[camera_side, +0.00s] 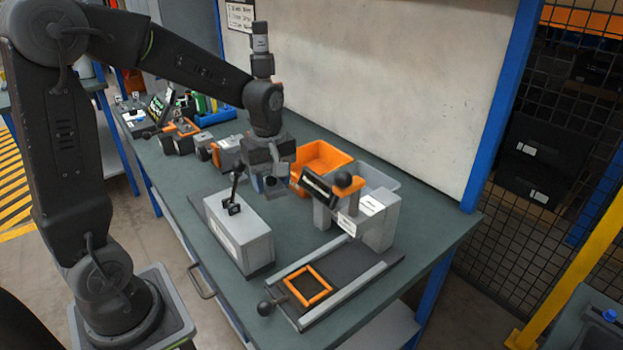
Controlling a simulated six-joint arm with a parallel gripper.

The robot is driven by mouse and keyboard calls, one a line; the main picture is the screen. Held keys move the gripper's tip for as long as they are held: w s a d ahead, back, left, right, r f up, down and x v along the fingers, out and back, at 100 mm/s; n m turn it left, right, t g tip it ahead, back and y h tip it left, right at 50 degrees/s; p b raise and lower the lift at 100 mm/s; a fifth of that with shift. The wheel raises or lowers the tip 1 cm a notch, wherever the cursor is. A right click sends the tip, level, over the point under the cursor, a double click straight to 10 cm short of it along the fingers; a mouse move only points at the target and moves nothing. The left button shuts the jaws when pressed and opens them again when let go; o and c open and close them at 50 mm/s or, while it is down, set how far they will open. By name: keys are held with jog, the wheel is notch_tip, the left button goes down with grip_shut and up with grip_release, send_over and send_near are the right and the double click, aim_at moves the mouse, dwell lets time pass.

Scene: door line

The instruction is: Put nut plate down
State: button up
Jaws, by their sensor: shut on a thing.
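My gripper (270,184) points down over the bench, behind the grey block with the black lever and left of the orange bin. It is shut on a small dark part, taken as the nut plate (271,191). The part is mostly hidden by the fingers, and its shape is too small to make out. I cannot tell whether it touches anything below it.
The grey lever block (240,236) stands in front of my gripper. An orange bin (322,152) and a grey bin (378,178) stand behind. A grey fixture (378,220) with an orange top is to the right. An orange frame (307,286) lies on a rail plate in front.

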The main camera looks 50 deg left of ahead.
jog(key=w+a+r+m, duration=0.2)
jog(key=w+a+m, duration=0.65)
jog(key=w, duration=0.65)
jog(key=m, duration=0.8)
send_over(298, 175)
jog(key=s+d, duration=0.3)
jog(key=d, duration=0.1)
notch_tip(298, 175, down, 3)
notch_tip(298, 175, down, 18)
jog(key=shift+w+a+f, duration=0.1)
jog(key=shift+f, duration=0.15)
jog(key=o, duration=1.2)
jog(key=shift+f, duration=0.2)
